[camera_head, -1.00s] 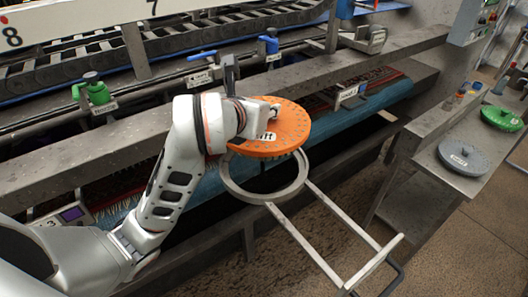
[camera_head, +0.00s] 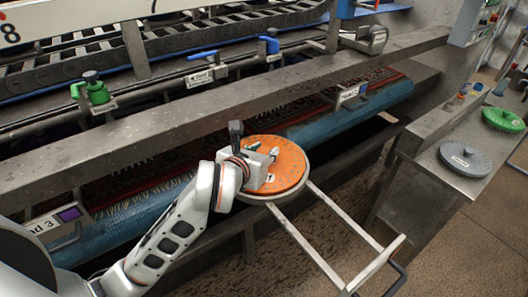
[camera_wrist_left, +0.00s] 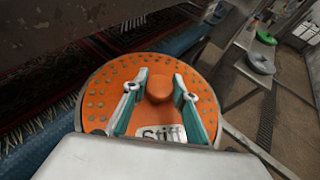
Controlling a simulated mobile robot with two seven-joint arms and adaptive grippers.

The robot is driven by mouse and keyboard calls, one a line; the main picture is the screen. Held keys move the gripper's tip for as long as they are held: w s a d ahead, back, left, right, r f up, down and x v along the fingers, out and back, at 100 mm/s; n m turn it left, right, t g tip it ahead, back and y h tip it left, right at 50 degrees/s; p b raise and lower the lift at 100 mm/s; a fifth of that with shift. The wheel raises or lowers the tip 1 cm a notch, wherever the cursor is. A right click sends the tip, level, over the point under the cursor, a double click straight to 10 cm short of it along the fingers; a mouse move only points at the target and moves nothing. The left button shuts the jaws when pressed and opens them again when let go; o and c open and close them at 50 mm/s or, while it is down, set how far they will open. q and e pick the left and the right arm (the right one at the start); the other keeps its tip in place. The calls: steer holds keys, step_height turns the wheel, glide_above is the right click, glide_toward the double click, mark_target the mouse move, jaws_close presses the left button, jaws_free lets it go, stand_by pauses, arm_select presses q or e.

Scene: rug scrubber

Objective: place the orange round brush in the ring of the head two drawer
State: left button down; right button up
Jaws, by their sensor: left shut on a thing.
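The orange round brush (camera_head: 290,158) lies flat over the ring (camera_head: 303,187) of the pulled-out drawer, covering most of it. In the left wrist view the brush (camera_wrist_left: 110,78) shows a raised orange handle (camera_wrist_left: 160,88) and a "Stiff" label. My left gripper (camera_head: 272,160) is at the brush's handle, with its fingers (camera_wrist_left: 160,95) on both sides of it, shut on it. Only the ring's rim shows around the brush; whether the brush is fully seated I cannot tell. My right gripper is not in view.
The drawer's two rails and handle (camera_head: 393,243) stick out to the lower right. A side table (camera_head: 430,145) holds a grey round brush (camera_head: 464,158) and a green one (camera_head: 503,119). A long metal beam (camera_head: 190,103) and blue roller (camera_head: 140,213) lie behind the arm.

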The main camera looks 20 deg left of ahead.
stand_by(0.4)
arm_select(q)
steer(key=c, duration=1.6)
jaws_free()
steer(key=shift+f, duration=0.15)
